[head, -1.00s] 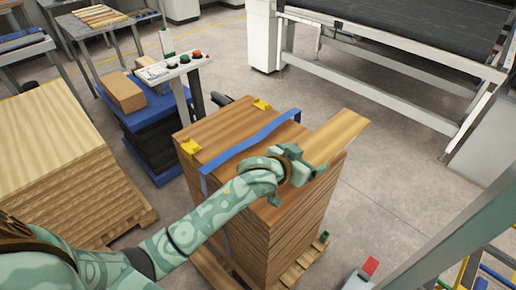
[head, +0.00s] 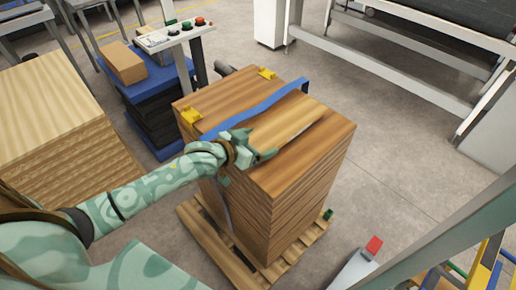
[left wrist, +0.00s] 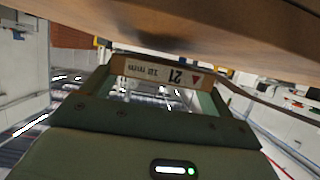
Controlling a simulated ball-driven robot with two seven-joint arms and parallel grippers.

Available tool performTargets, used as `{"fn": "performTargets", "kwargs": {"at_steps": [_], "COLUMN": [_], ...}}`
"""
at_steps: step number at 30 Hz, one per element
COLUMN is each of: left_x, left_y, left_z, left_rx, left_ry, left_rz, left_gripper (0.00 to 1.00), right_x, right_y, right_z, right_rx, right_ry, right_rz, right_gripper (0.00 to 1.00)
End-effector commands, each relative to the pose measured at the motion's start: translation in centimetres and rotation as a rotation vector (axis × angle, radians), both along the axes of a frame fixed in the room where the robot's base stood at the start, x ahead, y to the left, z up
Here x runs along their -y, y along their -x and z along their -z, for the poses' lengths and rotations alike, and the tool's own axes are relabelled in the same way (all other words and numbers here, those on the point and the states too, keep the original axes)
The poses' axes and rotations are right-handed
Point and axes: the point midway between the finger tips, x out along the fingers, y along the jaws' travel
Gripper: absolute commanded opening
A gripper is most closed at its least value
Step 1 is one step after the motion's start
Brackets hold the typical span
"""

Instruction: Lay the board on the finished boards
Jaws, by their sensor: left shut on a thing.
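The finished boards (head: 262,225) stand as a tall brown stack on a wooden pallet (head: 195,226), with a blue strap (head: 262,106) across the top. The board (head: 288,124) is a paler narrow plank over the right part of the stack's top, beside the strap. A dark shadow runs along its edge; I cannot tell whether it touches the stack. My left gripper (head: 252,152) is shut on its near end. In the left wrist view a wooden piece with a "21" label (left wrist: 165,73) shows between the fingers. My right gripper is not in view.
Yellow corner pieces (head: 191,117) sit on the stack's far and left edges. A pale board stack (head: 45,95) stands at left. A control panel (head: 172,36) and a blue table with a wooden block (head: 124,64) stand behind.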

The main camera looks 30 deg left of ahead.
Motion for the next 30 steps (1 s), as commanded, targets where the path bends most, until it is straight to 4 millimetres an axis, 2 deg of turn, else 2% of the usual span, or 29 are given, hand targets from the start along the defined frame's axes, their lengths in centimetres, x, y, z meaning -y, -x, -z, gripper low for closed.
{"fn": "performTargets", "kwargs": {"at_steps": [1,3,12,13,14,23,26,30], "left_x": [0.1,0.1,0.1,0.1,0.1,0.0,-0.4,-1.4], "left_y": [0.0,0.0,0.0,0.0,0.0,0.3,1.5,4.4], "left_z": [1.5,2.1,2.0,2.1,2.1,1.7,1.0,-0.4], "left_rx": [-0.003,0.0,0.001,-0.002,-0.002,-0.001,-0.002,-0.002], "left_ry": [0.003,0.001,0.0,-0.001,-0.001,-0.001,-0.001,0.0], "left_rz": [0.001,0.001,0.001,0.001,0.001,0.001,0.001,0.001], "left_gripper": [0.53,0.53,0.53,0.92,1.0,1.0,1.0,1.0], "right_x": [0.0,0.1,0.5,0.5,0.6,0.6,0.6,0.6], "right_y": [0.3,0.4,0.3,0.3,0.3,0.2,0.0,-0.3], "right_z": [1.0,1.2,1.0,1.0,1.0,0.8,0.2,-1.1], "right_rx": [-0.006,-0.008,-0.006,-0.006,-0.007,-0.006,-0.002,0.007], "right_ry": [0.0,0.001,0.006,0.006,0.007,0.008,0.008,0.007], "right_rz": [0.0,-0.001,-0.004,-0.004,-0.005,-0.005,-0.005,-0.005], "right_gripper": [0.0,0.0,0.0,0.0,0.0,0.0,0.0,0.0]}}
